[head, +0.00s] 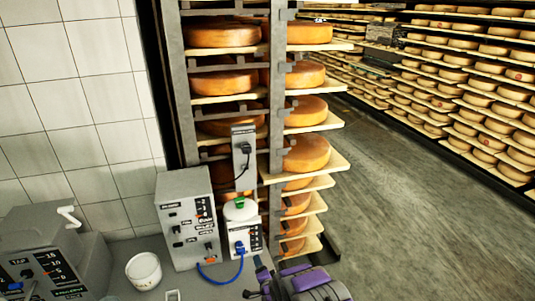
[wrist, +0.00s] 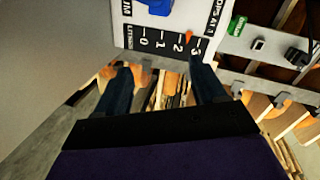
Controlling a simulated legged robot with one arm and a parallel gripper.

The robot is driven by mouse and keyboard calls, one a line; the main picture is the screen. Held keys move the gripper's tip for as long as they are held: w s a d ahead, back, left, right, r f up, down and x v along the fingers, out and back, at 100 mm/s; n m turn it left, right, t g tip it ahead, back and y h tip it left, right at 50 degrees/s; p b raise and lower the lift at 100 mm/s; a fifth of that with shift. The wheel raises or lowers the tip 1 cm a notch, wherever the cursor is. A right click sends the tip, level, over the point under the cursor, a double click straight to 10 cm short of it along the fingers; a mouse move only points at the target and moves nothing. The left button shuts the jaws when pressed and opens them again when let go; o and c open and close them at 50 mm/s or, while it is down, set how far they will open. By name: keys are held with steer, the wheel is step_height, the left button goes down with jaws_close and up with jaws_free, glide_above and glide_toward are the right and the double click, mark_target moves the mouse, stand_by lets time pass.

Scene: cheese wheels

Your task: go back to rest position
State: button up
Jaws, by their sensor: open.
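My gripper (wrist: 160,95) shows in the wrist view with its two dark fingers apart and nothing between them. A white panel (wrist: 180,38) with a printed 0 to 3 scale and a blue part (wrist: 155,6) is just beyond the fingertips; I cannot tell if they touch it. In the head view my purple and grey arm (head: 305,281) is at the bottom, right of the control boxes. The gripper's fingertips are hard to make out there. A small white box (head: 243,236) with a green knob, a blue knob and a blue cable stands near the arm.
A white cup (head: 143,270) and another grey device (head: 50,262) are on the counter at left. Shelves of cheese wheels (head: 306,153) rise behind. Open floor (head: 410,200) lies right.

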steer(key=d+r+n+g+h+b, duration=0.2)
steer(key=d+r+n+g+h, duration=0.25)
steer(key=d+r, duration=1)
steer(key=s+d+r+g, duration=0.3)
steer(key=s+r, duration=0.5)
steer(key=r, duration=0.1)
steer(key=s+r+n+g+b, duration=0.1)
steer(key=s+r+n+g, duration=0.1)
steer(key=s, duration=1.3)
steer(key=s+r+n+g+b, duration=0.1)
steer(key=s+r+g, duration=0.3)
steer(key=s, duration=1.2)
steer(key=s+r+n+g+b, duration=0.1)
steer(key=s+r+n+g, duration=0.2)
steer(key=s+r, duration=0.4)
steer(key=s, duration=0.9)
steer(key=shift+s+a+r+n, duration=0.15)
steer(key=shift+a+r+n, duration=0.1)
steer(key=shift+n, duration=0.1)
steer(key=shift+c, duration=0.4)
